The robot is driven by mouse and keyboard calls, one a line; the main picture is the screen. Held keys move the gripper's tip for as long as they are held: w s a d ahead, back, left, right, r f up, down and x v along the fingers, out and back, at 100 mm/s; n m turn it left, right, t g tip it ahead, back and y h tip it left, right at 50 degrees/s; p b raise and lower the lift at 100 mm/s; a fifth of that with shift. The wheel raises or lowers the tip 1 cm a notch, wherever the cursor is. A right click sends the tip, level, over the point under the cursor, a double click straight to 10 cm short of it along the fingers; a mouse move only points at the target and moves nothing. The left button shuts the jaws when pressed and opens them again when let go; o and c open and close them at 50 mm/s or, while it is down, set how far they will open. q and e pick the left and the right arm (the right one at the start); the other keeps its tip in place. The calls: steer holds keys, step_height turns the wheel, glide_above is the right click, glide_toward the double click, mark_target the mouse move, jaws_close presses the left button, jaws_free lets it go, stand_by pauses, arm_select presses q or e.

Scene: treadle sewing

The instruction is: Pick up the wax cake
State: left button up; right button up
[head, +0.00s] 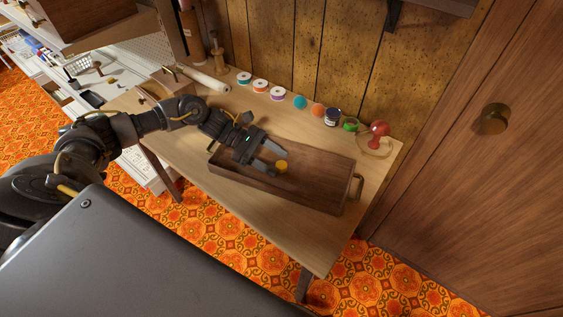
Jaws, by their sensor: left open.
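The wax cake (281,167) is a small yellow round piece inside the brown wooden tray (315,198) on the table. My left gripper (274,162) is open and reaches over the tray from the left. Its two fingertips are right by the wax cake, one towards the back and one towards the front. I cannot tell whether they touch it. The gripper hides part of the tray's left half. My right gripper is not in view.
Spools and small jars, such as a dark blue jar (332,117), line the table's back edge. A red knobbed thing (379,130) stands at the back right. The wooden table (210,180) is bare in front of the tray. A wooden door (470,160) is at the right.

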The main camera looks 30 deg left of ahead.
arm_select(q)
steer(key=shift+d+f, duration=0.3)
steer(key=shift+d, duration=0.2)
steer(key=c, duration=1)
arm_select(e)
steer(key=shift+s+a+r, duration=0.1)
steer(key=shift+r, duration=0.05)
arm_select(q)
steer(key=shift+r, duration=0.1)
steer(key=shift+a+r+b, duration=0.1)
steer(key=shift+r+b, duration=0.2)
steer(key=shift+r, duration=0.2)
steer(key=s+a+r+b, duration=0.1)
steer(key=s+a+r, duration=0.2)
steer(key=r, duration=0.1)
steer(key=s+a+r+b, duration=0.1)
steer(key=s+a+r, duration=0.2)
steer(key=r, duration=0.1)
steer(key=s+a+r+b, duration=0.2)
steer(key=s+a+r, duration=0.1)
steer(key=a+r, duration=0.1)
steer(key=shift+s, duration=0.25)
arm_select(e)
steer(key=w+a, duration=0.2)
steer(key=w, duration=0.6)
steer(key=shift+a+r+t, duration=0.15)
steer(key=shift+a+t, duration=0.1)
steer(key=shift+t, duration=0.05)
